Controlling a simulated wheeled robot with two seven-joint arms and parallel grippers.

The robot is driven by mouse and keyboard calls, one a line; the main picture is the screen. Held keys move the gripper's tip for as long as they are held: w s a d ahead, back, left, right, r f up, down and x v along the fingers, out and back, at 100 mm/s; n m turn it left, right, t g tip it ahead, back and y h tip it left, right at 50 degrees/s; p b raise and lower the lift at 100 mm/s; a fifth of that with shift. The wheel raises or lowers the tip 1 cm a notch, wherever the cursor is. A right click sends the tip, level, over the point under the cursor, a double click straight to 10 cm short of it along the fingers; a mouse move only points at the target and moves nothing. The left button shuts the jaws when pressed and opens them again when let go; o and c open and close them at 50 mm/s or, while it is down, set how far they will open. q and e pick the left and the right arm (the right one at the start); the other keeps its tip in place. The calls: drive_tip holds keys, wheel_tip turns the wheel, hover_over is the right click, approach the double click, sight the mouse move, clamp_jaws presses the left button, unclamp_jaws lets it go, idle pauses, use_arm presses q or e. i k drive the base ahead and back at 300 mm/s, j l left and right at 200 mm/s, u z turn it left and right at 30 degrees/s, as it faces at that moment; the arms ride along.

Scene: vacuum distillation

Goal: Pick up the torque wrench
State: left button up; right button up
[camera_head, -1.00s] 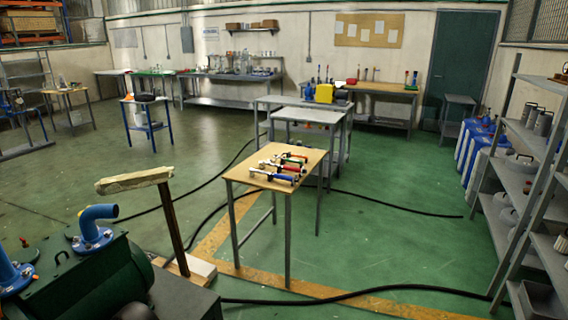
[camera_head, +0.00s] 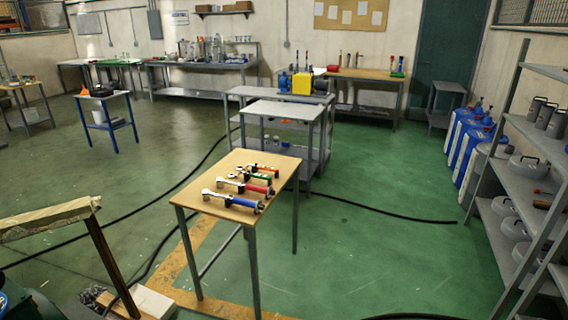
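Several wrench-like tools lie side by side on a small wooden-topped table (camera_head: 190,196) in the middle of the view. The nearest is a long silver tool with a blue handle (camera_head: 234,201). Behind it lie a silver tool with a red handle (camera_head: 245,185), one with a green grip (camera_head: 257,177) and one with an orange-red grip (camera_head: 263,169). I cannot tell from here which one is the torque wrench. Neither of my grippers shows in the view.
A grey metal cart (camera_head: 285,110) stands just behind the table. Grey shelves (camera_head: 530,190) line the right side. Black hoses (camera_head: 385,213) cross the green floor, which is otherwise open to the table's right.

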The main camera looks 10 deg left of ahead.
sight(220, 182)
drive_tip(key=i+u, duration=0.15)
drive_tip(key=i, duration=0.3)
drive_tip(key=i+l+u, duration=0.15)
drive_tip(key=i, duration=0.25)
drive_tip(key=i+l+u, duration=0.2)
drive_tip(key=i, duration=0.25)
drive_tip(key=i+l+u, duration=0.15)
drive_tip(key=i, duration=0.25)
